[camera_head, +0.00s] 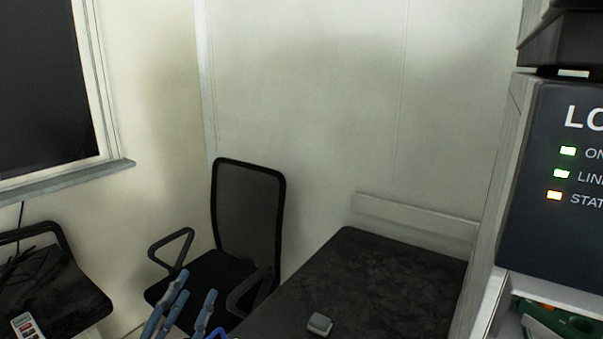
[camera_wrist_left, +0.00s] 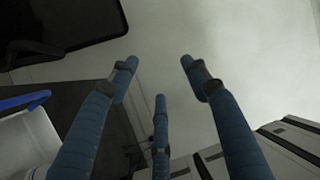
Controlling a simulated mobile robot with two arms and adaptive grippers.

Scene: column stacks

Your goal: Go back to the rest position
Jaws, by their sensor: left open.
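My left gripper (camera_head: 190,304) shows at the bottom of the head view, its blue-grey fingers pointing up in front of the black office chair. In the left wrist view the left gripper (camera_wrist_left: 158,78) has its fingers spread wide with nothing between them. Its fingertips stand against a pale wall and touch nothing that I can see. My right gripper does not show in either view.
A dark table (camera_head: 380,285) with a small grey block (camera_head: 320,323) is right of the gripper. A black mesh chair (camera_head: 247,215) stands behind it. A panel with lights (camera_head: 560,230) is at right; another dark surface (camera_head: 60,295) is at left.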

